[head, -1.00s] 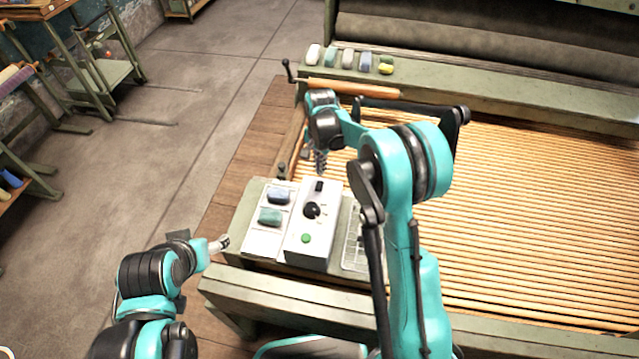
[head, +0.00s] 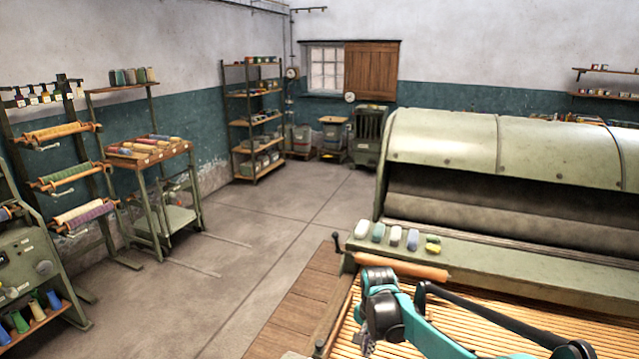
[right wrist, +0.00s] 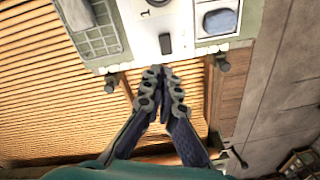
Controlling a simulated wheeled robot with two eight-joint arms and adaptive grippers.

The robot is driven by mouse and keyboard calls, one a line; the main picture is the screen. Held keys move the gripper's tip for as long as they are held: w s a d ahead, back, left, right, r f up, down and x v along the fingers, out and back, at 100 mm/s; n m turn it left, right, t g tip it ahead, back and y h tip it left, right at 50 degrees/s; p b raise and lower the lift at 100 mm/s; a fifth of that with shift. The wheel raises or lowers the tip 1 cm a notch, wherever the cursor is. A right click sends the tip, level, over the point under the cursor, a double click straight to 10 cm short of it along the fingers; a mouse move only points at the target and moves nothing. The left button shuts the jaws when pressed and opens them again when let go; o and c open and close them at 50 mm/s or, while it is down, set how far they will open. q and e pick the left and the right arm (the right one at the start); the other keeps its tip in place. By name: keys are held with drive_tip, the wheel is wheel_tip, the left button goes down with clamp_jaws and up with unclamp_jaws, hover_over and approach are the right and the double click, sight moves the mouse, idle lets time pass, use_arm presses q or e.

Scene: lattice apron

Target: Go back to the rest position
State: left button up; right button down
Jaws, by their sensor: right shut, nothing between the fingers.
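My right gripper (head: 368,347) shows at the bottom edge of the head view, pointing down over the wooden slats (head: 470,340). In the right wrist view its two dark fingers (right wrist: 162,74) are together at the tips with nothing between them. They are above the slats, close to the edge of the console, and appear apart from it. The console's white control box (right wrist: 165,42) with its dark switch lies just beyond the fingertips. My left gripper is outside both current views.
A green machine (head: 440,140) stands at right, with small coloured blocks (head: 395,237) on its ledge and a wooden roller (head: 410,267) below. In the wrist view, a blue block (right wrist: 218,21) lies beside the control box. Open floor (head: 280,220) separates the machine from racks at left.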

drive_tip(key=s+d+r+n+t, duration=0.3)
drive_tip(key=s+r+n, duration=0.2)
drive_tip(key=s+r, duration=0.65)
drive_tip(key=s+d+f+n+t, duration=0.1)
drive_tip(key=s+f+n+t, duration=0.2)
drive_tip(key=s, duration=1)
drive_tip(key=shift+s+n, duration=0.2)
drive_tip(key=shift+n, duration=0.4)
drive_tip(key=shift+d, duration=0.1)
